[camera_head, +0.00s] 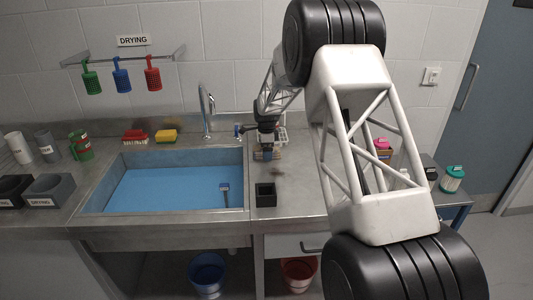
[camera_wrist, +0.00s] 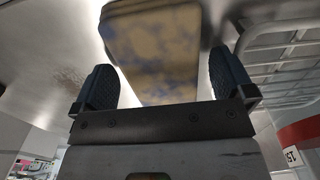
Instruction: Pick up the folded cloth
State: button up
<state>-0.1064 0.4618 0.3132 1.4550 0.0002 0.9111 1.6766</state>
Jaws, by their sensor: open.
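The folded cloth (camera_wrist: 160,45) is tan with blue-grey blotches. In the wrist view it lies just beyond and between the fingers of my gripper (camera_wrist: 163,72). The fingers are open, one on each side of the cloth's near part. I cannot tell whether either finger touches it. In the head view my gripper (camera_head: 266,143) points down at the counter to the right of the sink. Only a small tan strip of the cloth (camera_head: 267,156) shows below it. The rest is hidden by my gripper.
A wire rack (camera_wrist: 280,45) stands close on the right in the wrist view. In the head view a black square holder (camera_head: 265,195) sits on the counter in front, and the faucet (camera_head: 207,110) rises behind the blue-floored sink (camera_head: 170,190).

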jog(key=c, duration=1)
jog(key=shift+o, duration=0.2)
jog(key=shift+r, duration=0.75)
notch_tip(320, 180, up, 2)
jog(key=shift+r, duration=0.1)
jog(key=s, duration=0.5)
jog(key=s+d+r, duration=0.1)
jog(key=s, duration=1)
jog(key=shift+d+r, duration=0.15)
jog(key=shift+d, duration=0.15)
jog(key=shift+w+a, duration=0.1)
